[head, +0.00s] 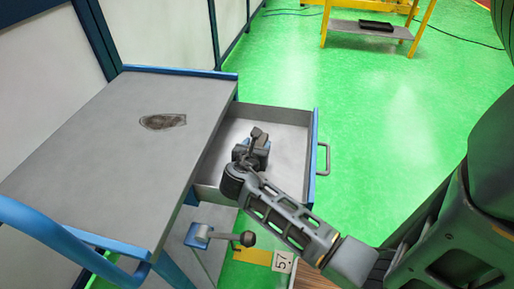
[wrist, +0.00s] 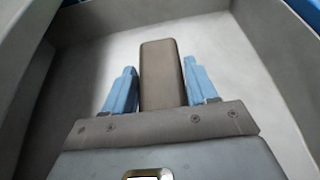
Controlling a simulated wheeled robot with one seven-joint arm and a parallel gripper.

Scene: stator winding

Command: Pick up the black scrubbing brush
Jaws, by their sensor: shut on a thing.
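The scrubbing brush (wrist: 162,80) shows in the wrist view as a long dark grey-brown block with a rounded end. It lies between the two blue fingers of my gripper (wrist: 160,90), which is shut on it. Its underside is hidden, and I cannot tell whether it touches the drawer floor. In the head view my gripper (head: 254,150) is down inside the open drawer (head: 288,150). My arm and gripper hide most of what is there, so the brush cannot be made out clearly in that view.
The drawer walls surround my gripper, with bare floor around it. The drawer's handle (head: 325,158) faces right. The cart's grey top (head: 100,150) carries a dark oval patch (head: 163,121). A vise-like tool (head: 222,236) sits below. Open green floor (head: 390,120) lies to the right.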

